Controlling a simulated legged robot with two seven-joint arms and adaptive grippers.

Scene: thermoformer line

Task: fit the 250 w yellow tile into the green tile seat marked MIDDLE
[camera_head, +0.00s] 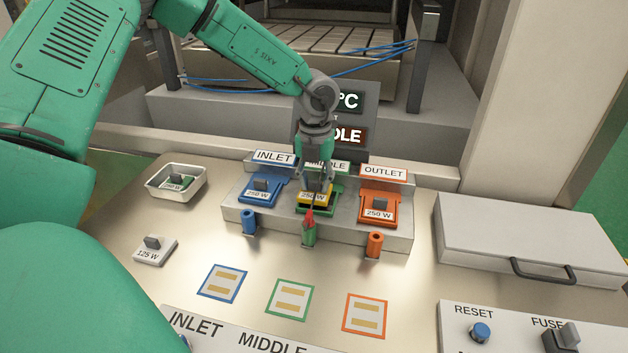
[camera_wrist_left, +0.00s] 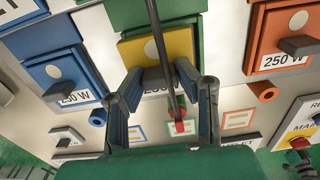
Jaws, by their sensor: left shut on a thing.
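The yellow 250 W tile (camera_head: 303,202) is at the green tile seat (camera_head: 334,206) under the MIDDLE sign (camera_head: 340,167). Green shows around its edges; I cannot tell whether it lies flat in the seat or slightly above. My left gripper (camera_head: 315,185) comes down from above and is shut on the tile's dark handle. In the left wrist view the yellow tile (camera_wrist_left: 176,45) lies beyond the fingers (camera_wrist_left: 158,95), with the green seat (camera_wrist_left: 131,15) behind it. The fingers partly hide the tile and its label. My right gripper is not in view.
Blue INLET (camera_head: 257,191) and orange OUTLET (camera_head: 378,209) seats with tiles flank it closely. Blue, red-topped green and orange posts (camera_head: 375,245) stand in front. A metal tray (camera_head: 152,183) holding a green tile and a 125 W tile (camera_head: 155,249) are left; a handled box (camera_head: 540,235) is right.

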